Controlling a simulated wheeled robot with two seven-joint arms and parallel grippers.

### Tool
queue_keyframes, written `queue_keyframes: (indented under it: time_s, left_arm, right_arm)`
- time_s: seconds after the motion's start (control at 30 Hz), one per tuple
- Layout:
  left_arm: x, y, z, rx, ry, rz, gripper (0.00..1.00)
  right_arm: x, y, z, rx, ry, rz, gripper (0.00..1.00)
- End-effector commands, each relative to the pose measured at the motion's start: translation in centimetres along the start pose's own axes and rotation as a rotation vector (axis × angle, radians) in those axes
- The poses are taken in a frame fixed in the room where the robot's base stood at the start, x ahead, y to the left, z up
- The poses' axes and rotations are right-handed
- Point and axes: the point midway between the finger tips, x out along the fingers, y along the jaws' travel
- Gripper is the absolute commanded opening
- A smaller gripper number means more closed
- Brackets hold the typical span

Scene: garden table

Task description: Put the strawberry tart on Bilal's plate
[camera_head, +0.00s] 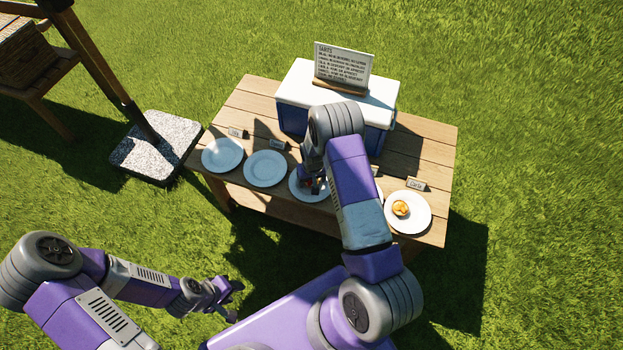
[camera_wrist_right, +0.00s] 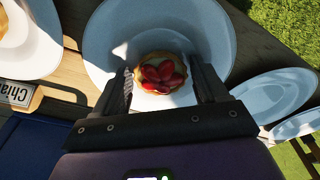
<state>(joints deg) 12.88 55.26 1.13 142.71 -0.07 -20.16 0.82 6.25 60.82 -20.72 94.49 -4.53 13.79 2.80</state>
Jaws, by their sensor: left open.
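The strawberry tart (camera_wrist_right: 160,73), a small round crust with red halved berries, lies over a pale plate (camera_wrist_right: 105,45) in the right wrist view. My right gripper (camera_wrist_right: 164,82) has one finger on each side of it, close to its edges; I cannot tell whether they press on it. In the head view the right gripper (camera_head: 313,184) reaches down over the middle plate (camera_head: 297,188), partly hidden by its arm. My left gripper (camera_head: 229,298) is open and empty, low over the grass. Bilal's card is not legible in either view.
Two empty plates (camera_head: 222,155) (camera_head: 265,168) stand to the left on the wooden table (camera_head: 430,150). The rightmost plate (camera_head: 421,222) holds an orange pastry (camera_head: 401,208). A cooler (camera_head: 292,118) with a sign (camera_head: 343,66) stands behind. One card (camera_wrist_right: 14,93) reads "Chia", cut off.

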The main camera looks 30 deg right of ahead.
Motion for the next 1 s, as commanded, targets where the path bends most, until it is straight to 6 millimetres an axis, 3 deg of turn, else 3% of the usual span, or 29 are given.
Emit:
queue_keyframes:
  time_s: [0.27,0.7,0.9,1.0]
  left_arm:
    - [-0.1,0.0,0.0,0.0,0.0,0.0,0.43]
    - [-3.2,1.2,0.1,0.0,0.0,0.0,0.43]
    - [-3.9,1.5,0.2,0.0,0.0,0.0,0.43]
    - [-4.0,1.5,0.2,0.0,0.0,0.0,0.43]
  right_arm:
    - [-0.7,0.0,-0.1,0.0,0.001,0.0,0.73]
    - [-9.6,0.0,-0.1,0.0,0.002,0.0,0.73]
    - [-11.9,0.0,-0.1,0.0,0.001,0.0,0.73]
    - [-11.9,-0.4,0.7,-0.001,-0.008,-0.01,0.73]
